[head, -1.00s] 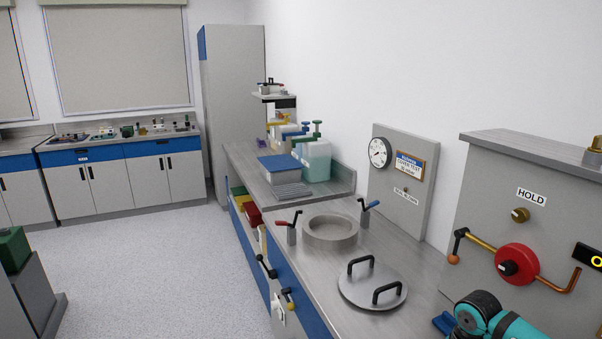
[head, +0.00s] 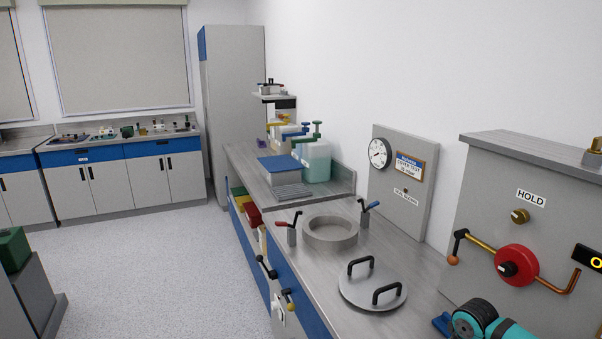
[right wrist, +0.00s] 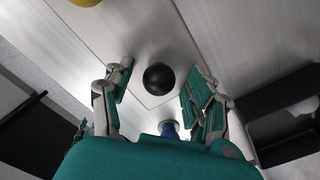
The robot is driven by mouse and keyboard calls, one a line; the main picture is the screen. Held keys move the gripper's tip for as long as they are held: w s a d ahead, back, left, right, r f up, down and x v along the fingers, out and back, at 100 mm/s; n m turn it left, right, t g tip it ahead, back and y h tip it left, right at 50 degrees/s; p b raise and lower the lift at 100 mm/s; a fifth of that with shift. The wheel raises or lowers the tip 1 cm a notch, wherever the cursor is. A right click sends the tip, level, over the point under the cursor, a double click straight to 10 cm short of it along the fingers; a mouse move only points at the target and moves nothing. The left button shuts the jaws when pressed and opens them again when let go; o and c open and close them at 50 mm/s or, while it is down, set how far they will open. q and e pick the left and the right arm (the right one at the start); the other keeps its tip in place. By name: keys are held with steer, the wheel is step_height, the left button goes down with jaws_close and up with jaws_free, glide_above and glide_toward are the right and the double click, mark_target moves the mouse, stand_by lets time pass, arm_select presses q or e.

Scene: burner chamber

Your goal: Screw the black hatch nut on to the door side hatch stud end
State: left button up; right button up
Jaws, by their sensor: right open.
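In the right wrist view a round black knob (right wrist: 159,78), which looks like the black hatch nut, sits in front of a pale grey surface. My right gripper (right wrist: 157,76) is open, with its fingers on either side of the knob. Gaps show on both sides, so neither finger appears to touch it. I cannot make out the door side hatch stud end. My left gripper is not in view.
On the bench, a round lid with two black handles (head: 372,290) lies in front of a metal ring (head: 330,232) between red and blue clamps. A grey housing (head: 490,220) with a red wheel (head: 516,265) and copper pipe stands at right. The floor at left is largely clear.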

steer(key=n, duration=0.4)
steer(key=n, duration=0.2)
steer(key=shift+n+p, duration=0.3)
steer(key=n, duration=0.2)
steer(key=shift+n, duration=0.3)
steer(key=shift+f, duration=0.1)
steer(key=b, duration=0.3)
steer(key=shift+w+f+n, duration=0.1)
steer(key=shift+f+n, duration=0.15)
steer(key=shift+n, duration=0.15)
steer(key=shift+r+b, duration=0.1)
steer(key=shift+b, duration=0.25)
steer(key=shift+r, duration=0.25)
